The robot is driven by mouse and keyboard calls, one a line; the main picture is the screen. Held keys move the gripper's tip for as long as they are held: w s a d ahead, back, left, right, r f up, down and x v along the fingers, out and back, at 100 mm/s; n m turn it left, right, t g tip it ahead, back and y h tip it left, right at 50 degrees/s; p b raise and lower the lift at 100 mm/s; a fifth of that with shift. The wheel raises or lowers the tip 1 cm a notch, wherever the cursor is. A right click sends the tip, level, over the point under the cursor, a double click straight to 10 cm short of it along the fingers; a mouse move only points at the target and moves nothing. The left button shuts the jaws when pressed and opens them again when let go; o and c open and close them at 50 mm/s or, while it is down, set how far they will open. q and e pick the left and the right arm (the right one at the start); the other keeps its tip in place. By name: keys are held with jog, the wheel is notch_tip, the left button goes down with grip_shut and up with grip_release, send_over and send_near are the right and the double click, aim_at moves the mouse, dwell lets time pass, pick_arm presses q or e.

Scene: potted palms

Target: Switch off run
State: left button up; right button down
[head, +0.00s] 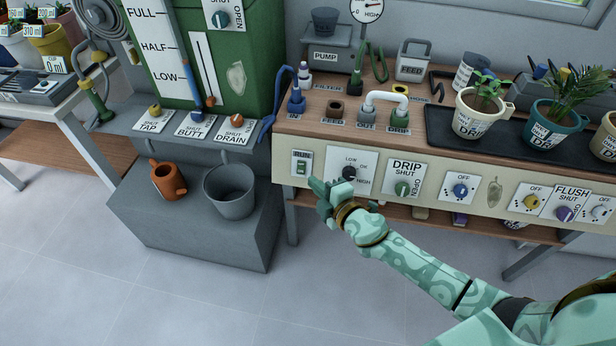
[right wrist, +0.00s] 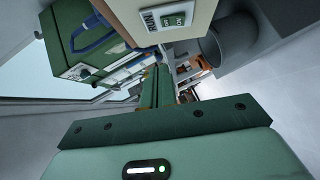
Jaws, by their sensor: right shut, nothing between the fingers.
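The run switch (head: 302,168) is a small green rocker on a white plate labelled RUN, at the left end of the bench's cream front panel. It also shows in the right wrist view (right wrist: 174,20), at the top. I cannot read which way the rocker is set. My right gripper (head: 316,186) is shut and empty, just below and to the right of the switch plate in the head view. In the right wrist view its fingers (right wrist: 157,76) point toward the panel's end, apart from the switch. My left gripper is not in view.
A low/high knob (head: 348,173) and the drip knob (head: 402,188) sit right of the switch. A grey bucket (head: 230,192) and an orange can (head: 168,181) stand on a grey step at left. Potted plants (head: 482,110) stand on the bench. The floor in front is clear.

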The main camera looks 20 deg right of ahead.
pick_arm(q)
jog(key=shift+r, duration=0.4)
pick_arm(e)
jog(key=v, duration=0.3)
jog(key=shift+s+d+r, duration=0.1)
jog(key=shift+d+r, duration=0.05)
jog(key=shift+r, duration=0.1)
